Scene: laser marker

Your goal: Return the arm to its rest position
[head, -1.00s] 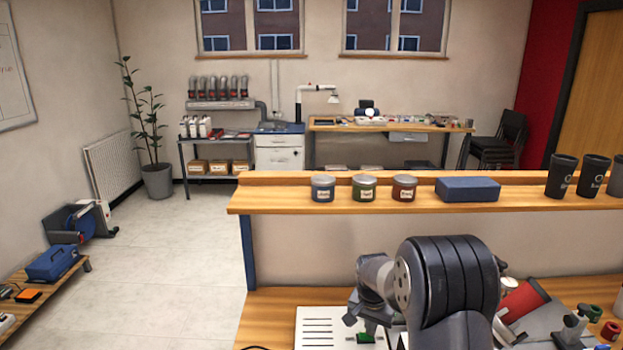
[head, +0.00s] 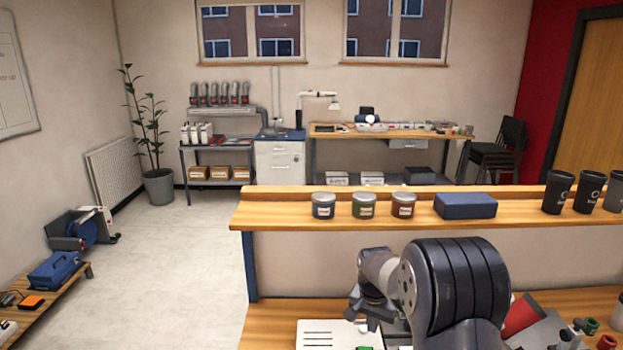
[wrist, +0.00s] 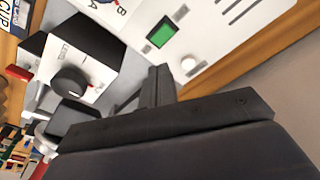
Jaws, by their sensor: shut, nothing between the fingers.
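My gripper (wrist: 158,92) is seen from behind in the wrist view, its dark fingers together with nothing visible between them. In the head view my arm bends over the front bench at lower right. The gripper end (head: 368,308) there is small and partly hidden by my own arm links. The white panel (head: 325,338) shows below it, cut by the frame edge.
A raised wooden shelf (head: 350,222) crosses behind my arm, carrying three jars (head: 363,206), a blue block (head: 466,206) and dark cups (head: 588,192). Open floor lies left.

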